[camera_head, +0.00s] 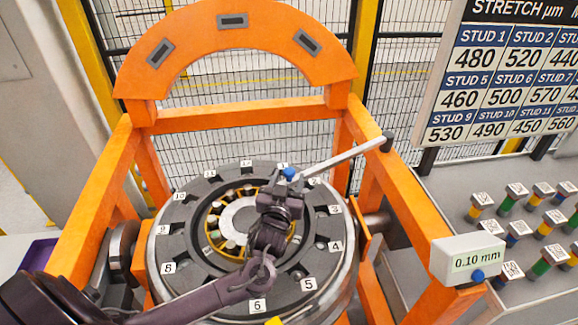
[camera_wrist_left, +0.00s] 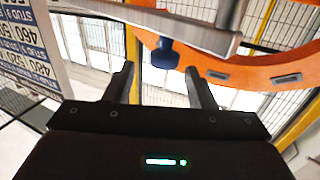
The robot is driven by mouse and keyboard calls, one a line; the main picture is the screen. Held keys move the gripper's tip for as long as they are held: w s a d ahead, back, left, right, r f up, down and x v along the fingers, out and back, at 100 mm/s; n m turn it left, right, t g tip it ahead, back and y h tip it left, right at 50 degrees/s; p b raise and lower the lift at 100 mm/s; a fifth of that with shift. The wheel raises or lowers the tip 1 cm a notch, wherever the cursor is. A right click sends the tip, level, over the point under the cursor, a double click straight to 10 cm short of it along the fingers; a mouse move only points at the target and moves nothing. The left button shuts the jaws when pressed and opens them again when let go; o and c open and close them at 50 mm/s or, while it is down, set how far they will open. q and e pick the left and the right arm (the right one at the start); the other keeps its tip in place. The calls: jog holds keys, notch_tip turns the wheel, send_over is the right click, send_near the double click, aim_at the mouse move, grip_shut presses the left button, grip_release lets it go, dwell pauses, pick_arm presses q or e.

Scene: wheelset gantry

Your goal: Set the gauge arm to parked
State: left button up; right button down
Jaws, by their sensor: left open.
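The gauge arm (camera_head: 340,157) is a grey bar. It runs from a dark pivot (camera_head: 388,140) on the orange frame's right post, over the numbered wheel, to a blue knob (camera_head: 289,173) near labels 1 and 2. In the left wrist view the bar (camera_wrist_left: 190,30) crosses the top, with the blue knob (camera_wrist_left: 165,55) hanging below it. My left gripper (camera_head: 283,189) is over the wheel, close to the knob. In the wrist view its two fingers (camera_wrist_left: 161,80) are apart, with the knob beyond the tips and between them, not gripped. My right gripper is out of view.
The round wheel (camera_head: 180,270) with numbered slots sits inside the orange gantry (camera_head: 235,122). A box reading 0.10 mm (camera_head: 470,258) is on the right rail. Several colour-banded studs stand on the grey table (camera_head: 420,205) at right, below a STRETCH board (camera_head: 510,75).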

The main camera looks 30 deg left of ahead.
aim_at(288, 175)
pick_arm(q)
jog(key=x, duration=0.3)
jog(key=shift+s+a+p, duration=0.1)
jog(key=shift+p, duration=0.25)
jog(key=shift+w+a+f, duration=0.2)
jog(key=shift+w+a, duration=0.1)
jog(key=shift+w, duration=0.25)
grip_shut()
jog(key=shift+d, duration=0.1)
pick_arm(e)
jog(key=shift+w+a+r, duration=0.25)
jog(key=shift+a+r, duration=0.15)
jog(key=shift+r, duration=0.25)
